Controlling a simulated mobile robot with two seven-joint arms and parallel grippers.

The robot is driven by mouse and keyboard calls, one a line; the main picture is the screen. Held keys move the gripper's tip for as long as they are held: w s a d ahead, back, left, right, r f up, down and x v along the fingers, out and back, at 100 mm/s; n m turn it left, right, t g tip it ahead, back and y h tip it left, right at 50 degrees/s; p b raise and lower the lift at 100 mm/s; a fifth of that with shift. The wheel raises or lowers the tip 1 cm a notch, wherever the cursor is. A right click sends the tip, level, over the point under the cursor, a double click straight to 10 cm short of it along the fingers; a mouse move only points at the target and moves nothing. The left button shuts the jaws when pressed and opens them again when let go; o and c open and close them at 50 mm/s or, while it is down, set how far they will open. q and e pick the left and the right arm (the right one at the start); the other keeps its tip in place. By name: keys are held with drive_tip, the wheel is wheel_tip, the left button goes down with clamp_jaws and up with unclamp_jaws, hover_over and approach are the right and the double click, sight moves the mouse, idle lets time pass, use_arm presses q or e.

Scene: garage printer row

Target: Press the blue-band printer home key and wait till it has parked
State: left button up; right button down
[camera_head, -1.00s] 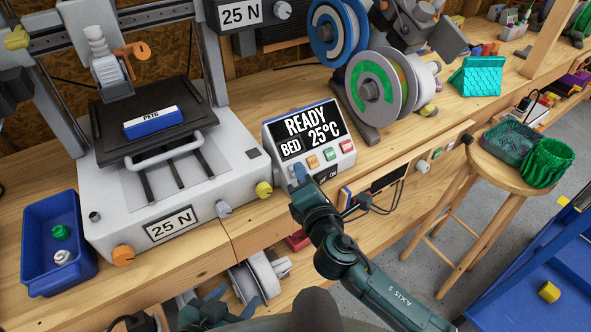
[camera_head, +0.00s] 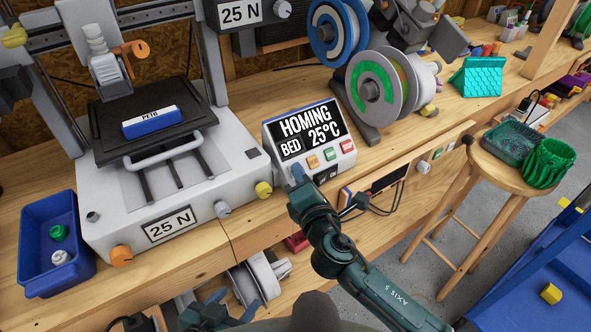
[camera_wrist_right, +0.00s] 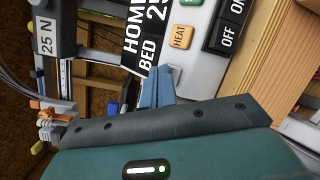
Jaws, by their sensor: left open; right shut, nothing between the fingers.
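The printer (camera_head: 150,190) stands at left, its print head (camera_head: 108,70) above the dark bed (camera_head: 115,108). A blue-and-white block (camera_head: 151,121) lies on the bed. The control box (camera_head: 268,138) beside it has a screen (camera_head: 310,130) reading "HOMING", "BED 25°C". My right gripper (camera_head: 298,173) is shut and empty, its blue tips at the box's lower left front; in the right wrist view the tips (camera_wrist_right: 156,88) lie beside the orange HEAT key (camera_wrist_right: 181,37). The home key is hidden behind them, so contact cannot be told. My left gripper (camera_head: 222,302) is open, low at the bottom edge.
A blue bin (camera_head: 30,225) with small parts stands left of the printer. Filament spools (camera_head: 376,88) stand behind the control box. A wooden stool (camera_head: 489,172) holds green baskets at right. A blue cart (camera_head: 525,290) is at lower right.

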idle(0.5)
drive_tip(key=shift+s+d+r+p, duration=0.3)
drive_tip(key=shift+s+r+p, duration=0.15)
drive_tip(key=shift+p, duration=0.2)
drive_tip(key=s+d+r+p, duration=0.1)
drive_tip(key=p, duration=0.1)
drive_tip(key=s+d+r+p, duration=0.1)
drive_tip(key=r+p, duration=0.1)
drive_tip(key=shift+s+r, duration=0.3)
drive_tip(key=shift+s, duration=0.1)
idle(0.5)
